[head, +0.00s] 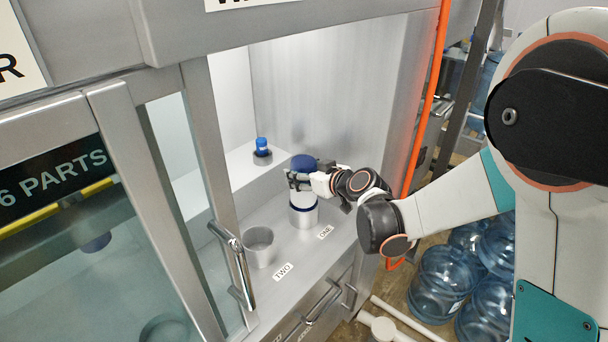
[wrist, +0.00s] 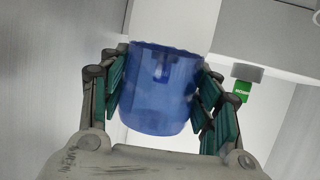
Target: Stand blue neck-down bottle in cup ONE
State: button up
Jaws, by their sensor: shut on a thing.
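The blue bottle (head: 304,162) is upright in the head view, above the metal cup ONE (head: 303,218) by the "ONE" label. My gripper (head: 303,180) is shut on it from the right side. In the wrist view the bottle (wrist: 160,90) is a translucent blue cylinder between the finger pads of my gripper (wrist: 158,95). A pale section shows between the blue part and the cup's rim. The fingers partly hide the bottle, and I cannot tell how far its lower end is inside the cup.
Metal cup TWO (head: 258,246) stands left of cup ONE and looks empty. A small blue-topped item (head: 262,147) sits in a holder on the back ledge.

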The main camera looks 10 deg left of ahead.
jog(key=o, duration=0.7)
jog(key=shift+f, duration=0.2)
jog(key=o, duration=0.4)
jog(key=shift+r, duration=0.1)
jog(key=shift+r, duration=0.1)
jog(key=s+d+r+m+h+p, duration=0.1)
jog(key=s+d+r+m+h, duration=0.1)
jog(key=s+d+r, duration=0.5)
jog(key=s+d+r+m+h+p, duration=0.2)
jog(key=s+d, duration=0.7)
jog(key=d, duration=0.2)
jog(key=s+d+m+h, duration=0.1)
jog(key=s+d+h, duration=0.1)
jog(key=s+d, duration=0.3)
jog(key=s+d+m+g+h, duration=0.1)
jog(key=s+d+m+h, duration=0.1)
jog(key=s+d, duration=0.3)
jog(key=s+d+m+g+h, duration=0.1)
jog(key=s+d+m+h, duration=0.1)
jog(key=s+d, duration=0.3)
jog(key=shift+s+r, duration=0.15)
jog(key=shift+s, duration=0.25)
